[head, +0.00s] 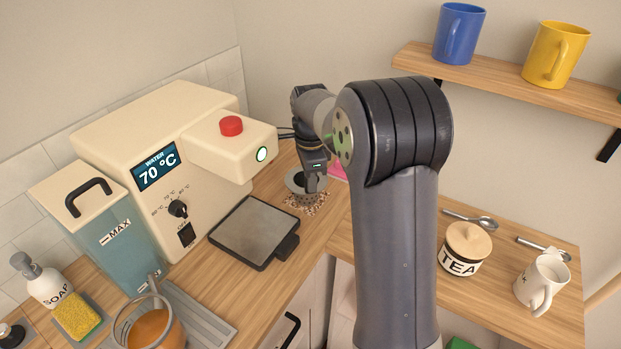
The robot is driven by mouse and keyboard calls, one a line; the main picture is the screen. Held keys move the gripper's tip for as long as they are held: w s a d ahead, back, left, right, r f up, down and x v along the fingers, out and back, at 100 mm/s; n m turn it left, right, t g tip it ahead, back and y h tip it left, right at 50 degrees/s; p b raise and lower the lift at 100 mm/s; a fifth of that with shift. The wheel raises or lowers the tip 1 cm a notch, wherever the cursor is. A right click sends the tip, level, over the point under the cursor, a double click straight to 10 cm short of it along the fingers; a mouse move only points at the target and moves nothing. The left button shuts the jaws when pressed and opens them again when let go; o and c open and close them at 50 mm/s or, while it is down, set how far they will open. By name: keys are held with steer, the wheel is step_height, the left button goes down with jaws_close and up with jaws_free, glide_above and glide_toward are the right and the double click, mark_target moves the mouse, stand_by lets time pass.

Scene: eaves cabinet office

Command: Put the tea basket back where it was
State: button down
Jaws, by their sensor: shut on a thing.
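My gripper (314,182) points down over the counter, to the right of the beige water machine. It is shut on the tea basket (297,184), whose grey round rim shows at the fingers. The basket is partly hidden by my gripper. A brown-and-white speckled patch (306,204) shows directly below the rim; I cannot tell whether it is part of the basket or a mat under it, nor whether the basket touches the counter. A glass jug (151,325) with amber liquid stands at the bottom left.
The water machine (160,160) reads 70 °C; its dark drip tray (254,232) lies left of my gripper. A pink item (338,171) lies behind my gripper. A lidded TEA jar (464,250), spoons and a white mug (541,284) stand on the right counter.

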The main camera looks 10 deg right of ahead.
steer(key=c, duration=1.4)
jaws_free()
steer(key=shift+f, duration=0.1)
step_height(320, 180, up, 12)
steer(key=shift+r, duration=0.2)
step_height(320, 180, down, 12)
steer(key=shift+f, duration=0.25)
steer(key=shift+r, duration=1.95)
